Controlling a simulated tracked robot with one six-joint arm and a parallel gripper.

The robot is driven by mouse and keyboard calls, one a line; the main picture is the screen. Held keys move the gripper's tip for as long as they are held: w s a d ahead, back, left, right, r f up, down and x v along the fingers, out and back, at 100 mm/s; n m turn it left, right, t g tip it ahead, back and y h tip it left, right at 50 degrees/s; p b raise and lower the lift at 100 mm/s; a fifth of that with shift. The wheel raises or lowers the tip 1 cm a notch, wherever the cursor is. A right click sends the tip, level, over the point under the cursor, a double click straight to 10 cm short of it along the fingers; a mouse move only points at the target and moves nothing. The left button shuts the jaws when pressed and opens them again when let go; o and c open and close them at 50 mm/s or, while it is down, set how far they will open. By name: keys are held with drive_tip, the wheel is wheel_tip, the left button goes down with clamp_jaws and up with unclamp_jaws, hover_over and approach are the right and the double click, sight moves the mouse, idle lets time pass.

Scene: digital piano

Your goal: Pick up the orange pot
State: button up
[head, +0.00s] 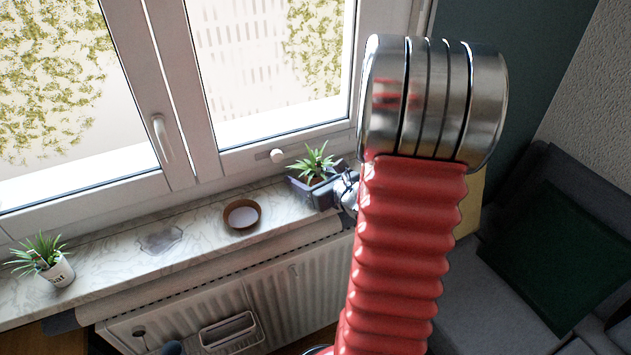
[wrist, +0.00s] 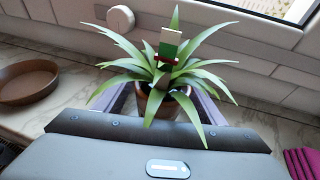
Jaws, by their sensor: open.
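The orange pot (wrist: 146,106) shows only in small part in the wrist view, below the long green leaves of its plant (wrist: 172,75). A small tag stands among the leaves. My gripper (wrist: 166,100) is open, with one finger on each side of the pot. I cannot tell whether either finger touches it. In the head view the plant (head: 316,160) rises above my gripper (head: 314,185) on the window sill, and the pot is mostly hidden by the gripper.
A brown round dish (head: 242,214) lies on the marble sill (head: 200,222) left of my gripper. A white pot (head: 58,272) with a plant stands at the sill's far left. The window frame (head: 200,170) is close behind. A radiator (head: 295,285) is below.

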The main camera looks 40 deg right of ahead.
drive_tip(key=shift+c, duration=0.3)
drive_tip(key=c, duration=1.3)
drive_tip(key=shift+r, duration=0.1)
wheel_tip(320, 180, up, 18)
idle(0.6)
